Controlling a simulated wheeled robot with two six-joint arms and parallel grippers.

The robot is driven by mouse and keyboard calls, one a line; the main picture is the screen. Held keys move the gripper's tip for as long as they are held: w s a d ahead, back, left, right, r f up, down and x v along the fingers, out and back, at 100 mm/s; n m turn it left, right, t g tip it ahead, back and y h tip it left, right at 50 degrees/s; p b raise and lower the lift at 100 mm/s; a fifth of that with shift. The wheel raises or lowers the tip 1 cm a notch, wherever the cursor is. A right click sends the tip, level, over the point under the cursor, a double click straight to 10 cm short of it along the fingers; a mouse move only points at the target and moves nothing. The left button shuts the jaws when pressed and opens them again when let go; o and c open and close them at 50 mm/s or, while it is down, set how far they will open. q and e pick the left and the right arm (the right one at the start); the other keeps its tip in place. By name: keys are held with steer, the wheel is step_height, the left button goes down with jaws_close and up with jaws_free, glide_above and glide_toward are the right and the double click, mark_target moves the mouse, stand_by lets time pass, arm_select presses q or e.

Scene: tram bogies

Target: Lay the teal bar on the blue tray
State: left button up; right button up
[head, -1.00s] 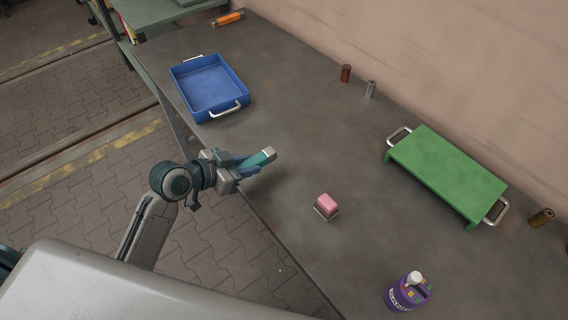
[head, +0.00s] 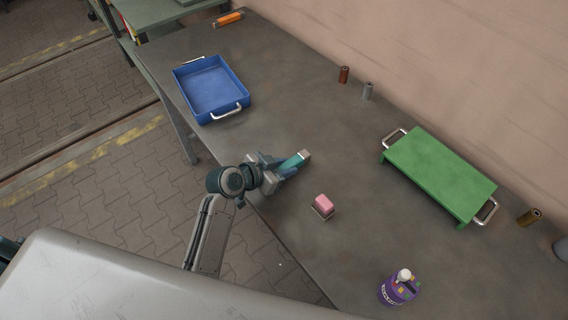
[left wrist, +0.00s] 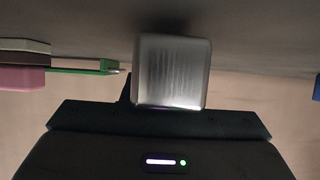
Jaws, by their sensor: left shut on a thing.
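The teal bar (head: 293,162) with a pale grey end is in my left gripper (head: 283,167), above the near edge of the table in the head view. That gripper is shut on it. In the left wrist view a grey metal block (left wrist: 172,72), which looks like an end of the bar, sits in front of the dark gripper body. The blue tray (head: 212,88) lies at the upper left of the table, empty and apart from the bar. My right gripper is in neither view.
An orange item (head: 229,18) lies beyond the tray.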

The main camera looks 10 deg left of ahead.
arm_select(q)
steer(key=shift+a+f, duration=0.15)
steer(key=shift+f, duration=0.05)
steer(key=shift+f, duration=0.15)
steer(key=o, duration=1.1)
steer(key=shift+c, duration=0.2)
steer(key=shift+f+b, duration=0.1)
steer(key=shift+b, duration=0.2)
